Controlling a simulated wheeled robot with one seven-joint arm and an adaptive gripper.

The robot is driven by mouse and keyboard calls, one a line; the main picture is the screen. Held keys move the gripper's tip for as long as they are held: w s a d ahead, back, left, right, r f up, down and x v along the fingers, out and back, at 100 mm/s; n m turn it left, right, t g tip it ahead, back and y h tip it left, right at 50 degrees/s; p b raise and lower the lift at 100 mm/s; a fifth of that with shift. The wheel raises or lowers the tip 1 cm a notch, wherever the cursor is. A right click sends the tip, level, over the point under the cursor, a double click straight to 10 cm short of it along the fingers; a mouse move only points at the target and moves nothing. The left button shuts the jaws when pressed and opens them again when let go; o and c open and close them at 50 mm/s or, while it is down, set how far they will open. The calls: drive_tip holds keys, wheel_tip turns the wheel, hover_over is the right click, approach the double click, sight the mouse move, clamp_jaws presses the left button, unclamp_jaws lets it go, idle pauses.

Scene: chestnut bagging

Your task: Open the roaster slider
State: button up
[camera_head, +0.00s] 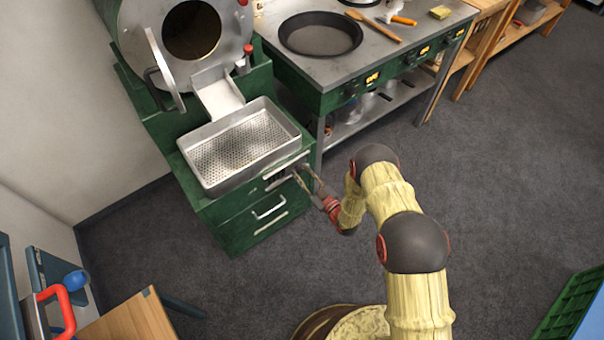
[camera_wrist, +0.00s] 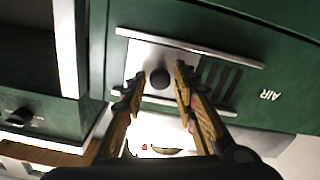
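The roaster slider is a pale metal plate (camera_wrist: 140,55) with a round dark knob (camera_wrist: 160,78). It sits between two metal rails on the green roaster front, shown in the wrist view. Several dark vent slots (camera_wrist: 222,80) show uncovered to its right, with the word AIR beyond. My gripper (camera_wrist: 155,83) is open, with one finger on each side of the knob. The right fingertip looks closer to the knob; I cannot tell whether it touches. In the head view my gripper (camera_head: 303,173) is at the right end of the roaster's front and partly hides the slider area.
A perforated cooling tray (camera_head: 238,150) sits on top of the green roaster base, just above the slider. A drawer handle (camera_head: 269,209) is below. A steel worktable (camera_head: 400,60) with a pan (camera_head: 320,34) stands to the right. The floor (camera_head: 520,150) at right is clear.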

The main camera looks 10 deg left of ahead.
drive_tip(key=shift+o, duration=1)
drive_tip(key=v, duration=1.2)
drive_tip(key=shift+f, duration=0.1)
